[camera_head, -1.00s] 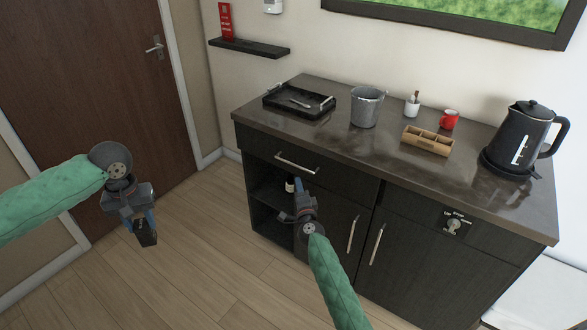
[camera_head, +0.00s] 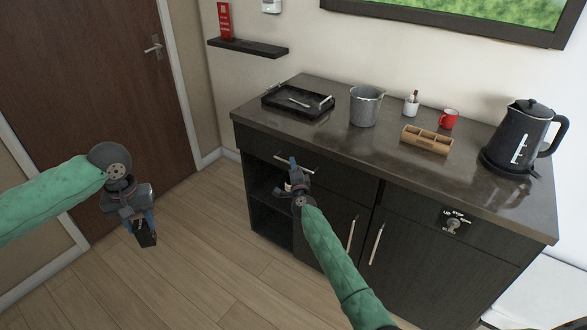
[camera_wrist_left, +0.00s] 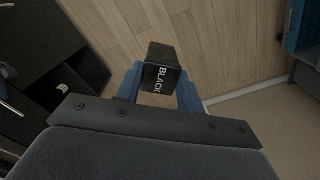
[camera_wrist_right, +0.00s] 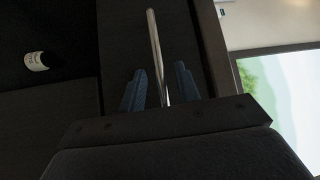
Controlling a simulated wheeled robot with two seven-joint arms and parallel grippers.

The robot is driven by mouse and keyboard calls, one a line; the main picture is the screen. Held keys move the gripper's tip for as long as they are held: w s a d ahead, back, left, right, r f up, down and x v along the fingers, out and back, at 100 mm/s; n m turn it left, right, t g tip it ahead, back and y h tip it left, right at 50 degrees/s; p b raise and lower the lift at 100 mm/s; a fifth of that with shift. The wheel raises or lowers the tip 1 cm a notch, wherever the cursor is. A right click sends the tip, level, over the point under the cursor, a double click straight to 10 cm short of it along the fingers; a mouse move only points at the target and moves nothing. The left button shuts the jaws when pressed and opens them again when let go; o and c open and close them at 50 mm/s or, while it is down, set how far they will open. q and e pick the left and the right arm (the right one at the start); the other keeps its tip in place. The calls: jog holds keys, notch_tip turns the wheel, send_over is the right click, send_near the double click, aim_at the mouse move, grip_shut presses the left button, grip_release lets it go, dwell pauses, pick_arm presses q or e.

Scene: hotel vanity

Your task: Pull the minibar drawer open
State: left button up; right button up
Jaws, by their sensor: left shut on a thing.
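The minibar drawer (camera_head: 332,180) is the top-left drawer of the dark cabinet and is shut. Its metal handle (camera_head: 309,169) is partly hidden by my right gripper (camera_head: 295,166) in the head view. In the right wrist view, the handle bar (camera_wrist_right: 155,45) runs between the two blue fingers of my right gripper (camera_wrist_right: 160,85), which stand apart with gaps on both sides. My left gripper (camera_head: 146,225) is shut on a black box marked "BLACK" (camera_wrist_left: 160,78), held over the floor away from the cabinet.
Below the drawer is an open shelf space (camera_head: 268,205) with a small labelled bottle (camera_wrist_right: 36,61). The counter (camera_head: 340,135) holds a tray (camera_head: 283,112), metal bucket (camera_head: 366,108), wooden organizer (camera_head: 427,140), red mug (camera_head: 449,118) and kettle (camera_head: 520,140). The floor at left is clear.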

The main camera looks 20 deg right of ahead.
grip_shut()
